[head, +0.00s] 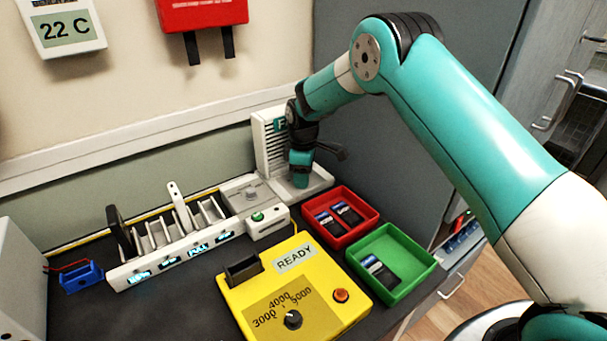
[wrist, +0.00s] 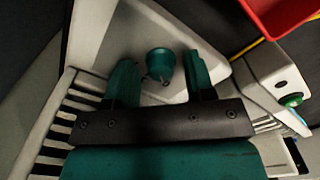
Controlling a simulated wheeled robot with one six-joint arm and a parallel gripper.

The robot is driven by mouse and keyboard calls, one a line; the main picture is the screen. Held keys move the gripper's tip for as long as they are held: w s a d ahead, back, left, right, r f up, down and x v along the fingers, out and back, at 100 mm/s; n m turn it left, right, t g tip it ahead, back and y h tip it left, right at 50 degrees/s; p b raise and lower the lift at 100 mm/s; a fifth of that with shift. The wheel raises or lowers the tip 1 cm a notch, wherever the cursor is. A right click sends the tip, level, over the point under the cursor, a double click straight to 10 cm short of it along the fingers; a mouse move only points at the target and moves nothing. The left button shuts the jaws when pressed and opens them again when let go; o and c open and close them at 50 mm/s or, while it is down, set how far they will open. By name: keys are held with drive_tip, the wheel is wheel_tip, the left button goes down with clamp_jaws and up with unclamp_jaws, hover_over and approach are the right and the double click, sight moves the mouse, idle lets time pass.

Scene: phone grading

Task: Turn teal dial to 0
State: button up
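The teal dial (wrist: 160,62) stands on the pale base of a white slatted unit (head: 265,140). In the wrist view it lies between the two teal fingers of my gripper (wrist: 160,68). The fingers are apart, with a visible gap on each side of the dial. In the head view my gripper (head: 301,170) points down over the unit's base and hides the dial. I cannot read the dial's setting or any marks around it.
A red tray (head: 368,197) and a green tray (head: 424,263) hold dark phones at the right. A yellow box (head: 330,305) with a black knob stands in front. A white rack (head: 150,268) is at the left. A small unit with a green button (head: 258,216) sits close by.

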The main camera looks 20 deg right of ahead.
drive_tip(key=shift+o, duration=0.2)
drive_tip(key=shift+r, duration=0.1)
wheel_tip(320, 180, up, 17)
drive_tip(key=b, duration=0.1)
drive_tip(key=shift+r, duration=0.1)
idle(0.4)
drive_tip(key=s+a+r+m+y, duration=0.1)
drive_tip(key=s+r, duration=0.2)
drive_tip(key=s, duration=0.3)
drive_tip(key=s+a+r+m+p, duration=0.1)
drive_tip(key=s+r, duration=0.1)
drive_tip(key=s, duration=0.4)
drive_tip(key=s+a+r+m+y, duration=0.1)
drive_tip(key=s+r, duration=0.2)
drive_tip(key=s, duration=0.3)
drive_tip(key=s+a+f+m+y, duration=0.1)
drive_tip(key=s+m+y, duration=0.1)
drive_tip(key=s, duration=1.9)
drive_tip(key=shift+s+a+f+m+p, duration=0.15)
drive_tip(key=shift+a+f+m+p, duration=0.1)
drive_tip(key=shift+m+p, duration=0.2)
